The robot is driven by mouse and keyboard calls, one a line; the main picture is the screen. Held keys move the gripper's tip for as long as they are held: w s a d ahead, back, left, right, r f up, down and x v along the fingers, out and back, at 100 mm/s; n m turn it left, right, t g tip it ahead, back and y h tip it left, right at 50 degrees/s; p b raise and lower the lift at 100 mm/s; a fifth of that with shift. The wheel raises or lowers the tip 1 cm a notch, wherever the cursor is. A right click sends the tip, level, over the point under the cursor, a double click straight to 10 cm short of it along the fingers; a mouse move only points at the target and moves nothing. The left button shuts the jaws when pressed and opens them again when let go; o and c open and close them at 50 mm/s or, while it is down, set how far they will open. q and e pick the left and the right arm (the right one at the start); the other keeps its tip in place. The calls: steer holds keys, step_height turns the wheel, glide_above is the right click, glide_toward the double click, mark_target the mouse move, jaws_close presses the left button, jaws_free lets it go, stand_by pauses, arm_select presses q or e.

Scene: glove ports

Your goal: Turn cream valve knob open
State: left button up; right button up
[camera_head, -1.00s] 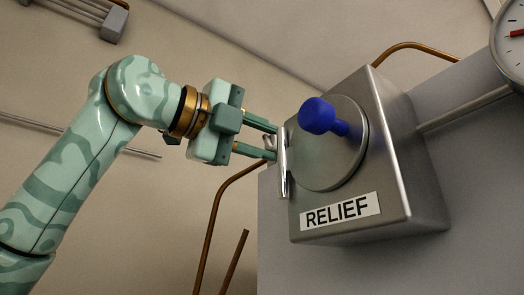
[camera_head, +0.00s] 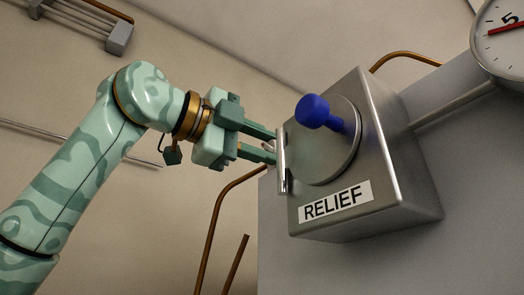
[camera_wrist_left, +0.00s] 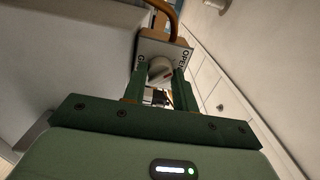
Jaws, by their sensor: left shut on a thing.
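The cream valve knob (camera_wrist_left: 159,69) shows in the left wrist view between the two fingers of my left gripper (camera_wrist_left: 158,82). A small reddish mark is on its face. Behind it is a pale plate (camera_wrist_left: 178,52) lettered OPEN on the right side, with a partly hidden word starting with C on the left. In the head view my left gripper (camera_head: 274,145) reaches to the left edge of the metal RELIEF box, its jaws shut on the knob. The knob itself is hidden there. My right gripper is not in view.
The metal box (camera_head: 420,195) carries a round disc with a blue knob (camera_head: 314,111) and a RELIEF label (camera_head: 336,201). Copper pipes (camera_head: 214,225) run below, and a gauge (camera_head: 500,45) is at upper right.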

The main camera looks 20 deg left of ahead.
arm_select(q)
steer(key=shift+a, duration=0.1)
steer(key=o, duration=1)
